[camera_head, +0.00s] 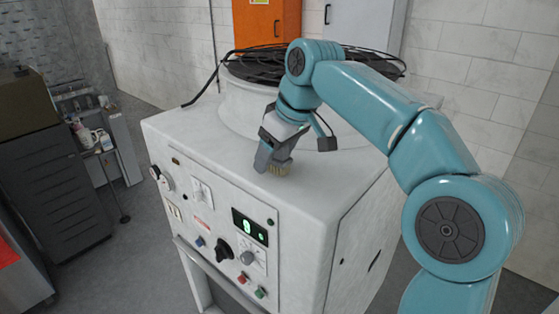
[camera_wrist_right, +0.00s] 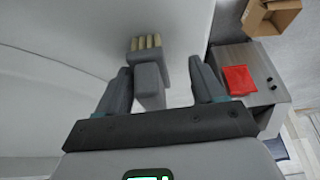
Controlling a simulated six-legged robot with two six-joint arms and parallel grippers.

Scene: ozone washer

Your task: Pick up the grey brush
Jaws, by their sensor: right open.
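The grey brush (camera_wrist_right: 149,82) has a grey handle and head with pale tan bristles. In the right wrist view it lies between the two dark fingers of my right gripper (camera_wrist_right: 160,66), with a gap to the right finger and less room on the left. In the head view my right gripper (camera_head: 268,156) is low over the top of the white machine (camera_head: 220,165). My right gripper is open. My left gripper is not in view.
A round white drum (camera_head: 245,100) with black cables stands on the machine behind my right gripper. The machine's front has a control panel (camera_head: 215,215). The top's front right corner is clear. Dark drawers (camera_head: 60,190) stand on the left.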

